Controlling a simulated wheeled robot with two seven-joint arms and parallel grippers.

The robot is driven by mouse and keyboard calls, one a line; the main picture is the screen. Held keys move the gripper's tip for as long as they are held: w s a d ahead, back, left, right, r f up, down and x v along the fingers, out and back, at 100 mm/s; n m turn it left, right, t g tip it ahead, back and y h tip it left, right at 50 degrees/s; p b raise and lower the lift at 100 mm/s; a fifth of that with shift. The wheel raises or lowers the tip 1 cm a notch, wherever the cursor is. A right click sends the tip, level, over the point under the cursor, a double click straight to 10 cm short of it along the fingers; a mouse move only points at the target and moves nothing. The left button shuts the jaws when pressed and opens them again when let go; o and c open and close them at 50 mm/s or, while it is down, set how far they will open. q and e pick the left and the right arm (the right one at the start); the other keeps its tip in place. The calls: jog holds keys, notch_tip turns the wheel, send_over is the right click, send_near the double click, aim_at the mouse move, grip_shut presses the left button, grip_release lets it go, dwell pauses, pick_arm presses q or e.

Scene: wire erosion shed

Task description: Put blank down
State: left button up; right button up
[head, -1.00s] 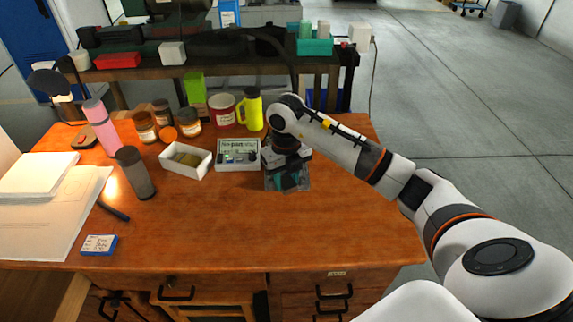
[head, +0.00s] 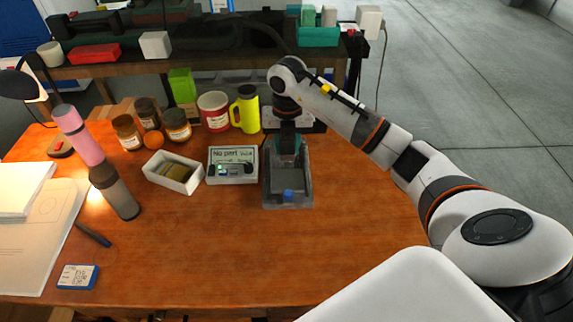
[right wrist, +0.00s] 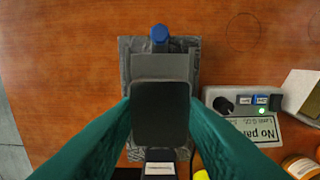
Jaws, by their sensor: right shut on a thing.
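The blank is a dark, rounded rectangular block (right wrist: 160,112), held between the two green fingers of my right gripper (right wrist: 160,115) in the right wrist view. In the head view my right gripper (head: 288,146) points down over the back part of a grey fixture (head: 301,183) with a blue knob (head: 288,195) at its front. The wrist view shows the fixture (right wrist: 160,66) under and beyond the blank. I cannot tell whether the blank touches it. The blank is not clear in the head view. My left gripper is out of view.
A box with a "No part" label (head: 232,165) stands close left of the fixture. Left of it is a white bin (head: 172,172). A yellow flask (head: 246,110) and red-white tin (head: 214,112) stand behind. The table front (head: 230,250) is clear.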

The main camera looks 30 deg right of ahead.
send_over(287, 179)
notch_tip(287, 179, down, 4)
jog(key=shift+f+p, duration=0.15)
jog(key=shift+p, duration=0.2)
jog(key=shift+f, duration=0.6)
notch_tip(287, 179, down, 3)
jog(key=shift+f+p, duration=0.15)
jog(key=shift+p, duration=0.15)
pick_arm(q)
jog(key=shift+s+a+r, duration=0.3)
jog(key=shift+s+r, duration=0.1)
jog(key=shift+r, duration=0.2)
pick_arm(e)
jog(key=shift+f, duration=0.2)
jog(key=shift+f, duration=0.1)
jog(key=o, duration=1.2)
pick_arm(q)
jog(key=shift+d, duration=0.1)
